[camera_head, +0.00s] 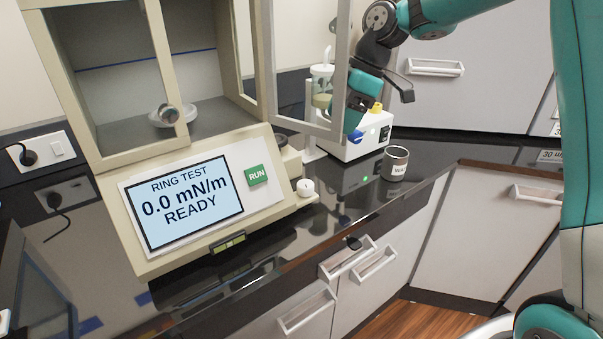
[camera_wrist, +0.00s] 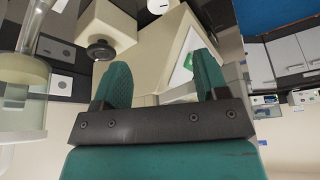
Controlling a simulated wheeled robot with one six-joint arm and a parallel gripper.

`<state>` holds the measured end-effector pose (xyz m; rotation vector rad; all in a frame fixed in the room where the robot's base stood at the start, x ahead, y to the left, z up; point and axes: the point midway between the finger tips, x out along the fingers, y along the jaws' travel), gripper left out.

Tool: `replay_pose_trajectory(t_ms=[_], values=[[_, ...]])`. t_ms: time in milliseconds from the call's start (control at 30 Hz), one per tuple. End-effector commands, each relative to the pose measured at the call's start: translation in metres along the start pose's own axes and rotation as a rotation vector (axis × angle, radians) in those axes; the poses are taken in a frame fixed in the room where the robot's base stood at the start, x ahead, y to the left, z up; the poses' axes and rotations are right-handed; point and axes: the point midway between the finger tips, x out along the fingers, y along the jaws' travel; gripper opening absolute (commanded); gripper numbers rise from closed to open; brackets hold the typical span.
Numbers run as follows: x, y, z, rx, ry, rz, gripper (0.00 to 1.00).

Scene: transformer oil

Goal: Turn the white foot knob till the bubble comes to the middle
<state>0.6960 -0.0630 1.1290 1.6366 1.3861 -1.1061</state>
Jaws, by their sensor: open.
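The white foot knob (camera_head: 305,187) is a small round cap at the right front corner of the beige ring tester (camera_head: 160,262). A small yellow-green bubble level (camera_head: 228,243) is set in the tester's front edge below the screen; the bubble's exact place is too small to tell. My gripper (camera_head: 357,108) is above and to the right of the knob, over the white device, apart from the knob. In the wrist view my gripper (camera_wrist: 161,78) has its two teal fingers wide apart with nothing between them. The tester's beige body and green button show beyond them.
The tester's screen (camera_head: 186,203) reads 0.0 mN/m READY, beside a green RUN button (camera_head: 258,175). A white device (camera_head: 365,145) with a blue knob stands behind on the dark counter (camera_head: 335,205). A metal cup (camera_head: 396,163) stands at the right. A glass vessel (camera_head: 321,80) is near my gripper.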

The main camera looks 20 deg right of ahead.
Motion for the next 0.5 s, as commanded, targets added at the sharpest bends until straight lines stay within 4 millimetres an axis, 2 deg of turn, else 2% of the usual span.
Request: replay_pose_trajectory(t_ms=[167, 500], values=[[0.018, 0.003, -0.001, -0.004, 0.005, 0.005, 0.67], [0.093, 0.002, -0.001, -0.004, 0.003, 0.002, 0.67]])
